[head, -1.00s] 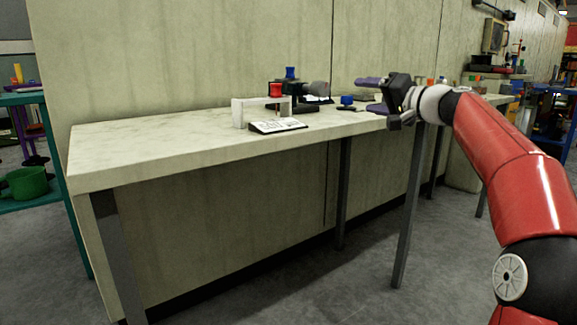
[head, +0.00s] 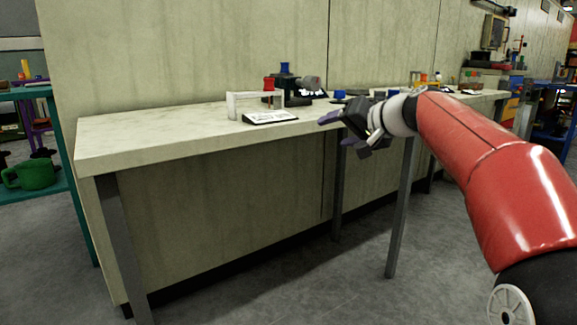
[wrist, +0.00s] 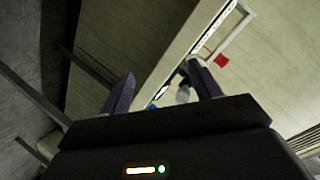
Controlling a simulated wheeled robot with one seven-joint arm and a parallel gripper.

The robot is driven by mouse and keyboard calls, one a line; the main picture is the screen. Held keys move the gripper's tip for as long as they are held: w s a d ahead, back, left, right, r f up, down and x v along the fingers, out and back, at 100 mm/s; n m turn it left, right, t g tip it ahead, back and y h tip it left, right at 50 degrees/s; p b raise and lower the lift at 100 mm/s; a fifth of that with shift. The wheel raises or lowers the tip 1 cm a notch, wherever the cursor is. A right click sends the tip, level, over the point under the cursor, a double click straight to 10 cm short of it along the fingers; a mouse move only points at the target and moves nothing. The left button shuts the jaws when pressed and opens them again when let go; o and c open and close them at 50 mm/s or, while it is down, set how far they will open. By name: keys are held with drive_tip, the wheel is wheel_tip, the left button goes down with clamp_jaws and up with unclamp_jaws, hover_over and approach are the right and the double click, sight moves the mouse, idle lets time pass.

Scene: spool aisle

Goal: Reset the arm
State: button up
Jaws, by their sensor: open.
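My gripper (head: 332,128) is at the end of my red arm, just off the front edge of the pale workbench (head: 150,137) in the head view. Its purple fingers point left. In the wrist view the two fingers of my gripper (wrist: 160,90) stand wide apart, with nothing held between them. The bench edge and some small items on it show beyond the fingers.
A white frame (head: 236,104) with a red knob (head: 268,83) and a printed card (head: 270,117) stand on the bench. A dark device (head: 300,86) is behind them. A teal shelf (head: 62,170) with a green pot (head: 32,174) is at left. The bench's left part is bare.

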drive_tip(key=s+a+f+n+g+h, duration=0.1)
drive_tip(key=s+f+g+h, duration=0.1)
drive_tip(key=s+f, duration=0.5)
drive_tip(key=s+a+f+g+h, duration=0.1)
drive_tip(key=s+a+f+h, duration=0.1)
drive_tip(key=s+f, duration=0.5)
drive_tip(key=s+d+f+g+h, duration=0.1)
drive_tip(key=s+d+f, duration=0.1)
drive_tip(key=s+f, duration=0.35)
drive_tip(key=s+d+f+g+h, duration=0.1)
drive_tip(key=s+d+f+h, duration=0.15)
drive_tip(key=s, duration=0.65)
drive_tip(key=s+d+f+h, duration=0.1)
drive_tip(key=s+d+f, duration=0.1)
drive_tip(key=s+f, duration=0.4)
wheel_tip(320, 180, up, 14)
drive_tip(key=s+p, duration=0.1)
drive_tip(key=p, duration=1.2)
drive_tip(key=shift+s+d+n+g, duration=0.25)
drive_tip(key=shift+d+n+g, duration=0.05)
drive_tip(key=shift+n, duration=0.1)
